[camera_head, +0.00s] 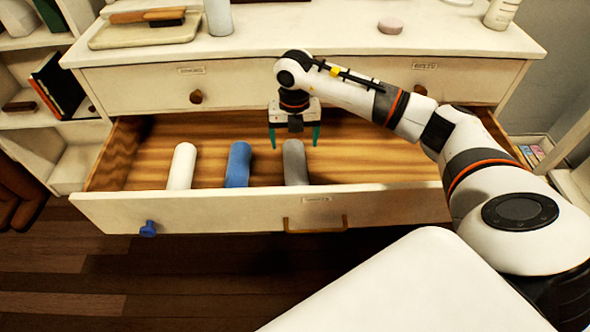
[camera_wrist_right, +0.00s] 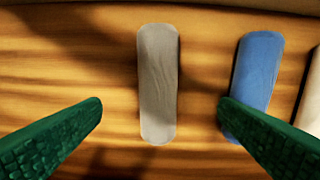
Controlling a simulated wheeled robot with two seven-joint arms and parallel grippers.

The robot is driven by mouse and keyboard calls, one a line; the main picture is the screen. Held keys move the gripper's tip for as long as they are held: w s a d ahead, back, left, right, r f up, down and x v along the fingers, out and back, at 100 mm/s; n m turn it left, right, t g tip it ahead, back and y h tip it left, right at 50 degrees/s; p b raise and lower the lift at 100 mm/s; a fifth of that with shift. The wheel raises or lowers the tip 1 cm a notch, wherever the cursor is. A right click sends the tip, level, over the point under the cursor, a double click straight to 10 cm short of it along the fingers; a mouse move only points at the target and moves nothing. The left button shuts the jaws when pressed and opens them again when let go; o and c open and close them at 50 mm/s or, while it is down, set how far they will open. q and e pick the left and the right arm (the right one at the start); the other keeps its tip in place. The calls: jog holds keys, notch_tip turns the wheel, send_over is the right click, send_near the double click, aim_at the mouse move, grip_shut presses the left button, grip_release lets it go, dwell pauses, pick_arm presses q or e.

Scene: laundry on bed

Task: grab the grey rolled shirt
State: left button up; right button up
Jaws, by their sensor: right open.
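The grey rolled shirt (camera_head: 295,163) lies in the open drawer (camera_head: 250,210), at the right end of a row of rolls. It also shows in the right wrist view (camera_wrist_right: 158,85), lying lengthwise between the two green fingers but beyond their tips. My right gripper (camera_head: 295,138) is open and empty, above the far end of the grey roll. In the right wrist view the gripper (camera_wrist_right: 160,105) has its right fingertip overlapping the blue roll in the picture. Whether it touches the blue roll cannot be told. My left gripper is not in view.
A blue roll (camera_head: 238,165) and a white roll (camera_head: 182,167) lie left of the grey one in the drawer. The drawer is clear to the right.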

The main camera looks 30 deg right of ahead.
aim_at(296, 164)
notch_tip(296, 164, down, 8)
jog(key=shift+r+b, duration=0.15)
jog(key=shift+b, duration=0.55)
notch_tip(296, 164, down, 5)
jog(key=shift+d+r+b, duration=0.15)
jog(key=shift+r+b, duration=0.05)
jog(key=shift+b, duration=0.4)
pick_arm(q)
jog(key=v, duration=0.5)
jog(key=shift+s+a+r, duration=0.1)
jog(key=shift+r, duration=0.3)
pick_arm(e)
jog(key=shift+r, duration=0.1)
jog(key=c, duration=1.2)
jog(key=shift+o, duration=0.2)
jog(key=shift+r, duration=0.1)
